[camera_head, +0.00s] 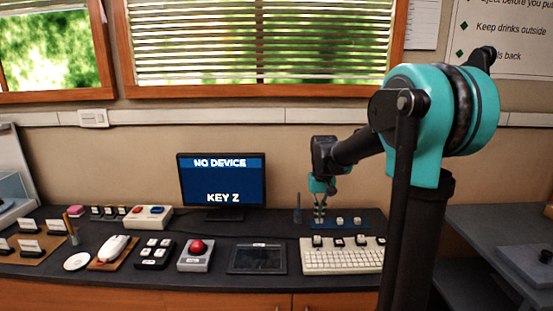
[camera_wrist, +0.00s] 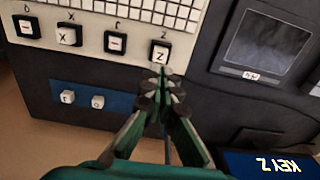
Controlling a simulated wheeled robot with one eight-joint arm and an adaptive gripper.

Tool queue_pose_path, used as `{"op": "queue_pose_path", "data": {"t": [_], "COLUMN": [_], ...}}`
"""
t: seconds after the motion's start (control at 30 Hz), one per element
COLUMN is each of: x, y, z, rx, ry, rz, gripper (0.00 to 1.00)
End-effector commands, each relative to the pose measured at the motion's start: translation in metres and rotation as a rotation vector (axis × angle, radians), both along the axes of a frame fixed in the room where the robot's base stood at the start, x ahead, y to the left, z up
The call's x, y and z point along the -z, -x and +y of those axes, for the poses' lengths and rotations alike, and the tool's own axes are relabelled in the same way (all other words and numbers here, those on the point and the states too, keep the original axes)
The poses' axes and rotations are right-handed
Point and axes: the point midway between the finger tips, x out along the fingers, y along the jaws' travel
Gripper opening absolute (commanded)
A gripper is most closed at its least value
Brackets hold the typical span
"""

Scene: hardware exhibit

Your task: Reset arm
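My gripper (camera_head: 320,219) points down over the left part of the blue tray, behind the white keyboard (camera_head: 340,262). In the wrist view my gripper's fingers (camera_wrist: 164,74) come together at the tips, and I see nothing held between them. The Z key (camera_wrist: 160,52) sits at the keyboard's edge just beyond the fingertips in that view; it also shows at the keyboard's back left in the head view (camera_head: 317,240). My arm reaches in from the right, bent at the teal joint. The fingers hide part of the tray.
The monitor (camera_head: 222,182) reads "NO DEVICE" and "KEY Z". Two small keys sit on the blue tray (camera_head: 375,218). More keys line the keyboard's back edge. A dark screen pad (camera_head: 257,259), a red button box (camera_head: 195,256) and a white phone (camera_head: 113,248) stand left.

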Motion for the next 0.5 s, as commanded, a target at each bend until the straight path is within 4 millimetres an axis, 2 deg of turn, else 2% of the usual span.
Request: {"op": "queue_pose_path", "data": {"t": [0.17,0.27,0.5], "x": [0.008,0.020,0.065], "y": [0.019,0.047,0.135], "z": [-0.006,-0.013,-0.033], "rx": [0.001,0.002,0.004], "ry": [-0.003,-0.006,-0.010], "rz": [-0.029,-0.077,-0.222], "gripper": [0.00,0.00,0.00]}}
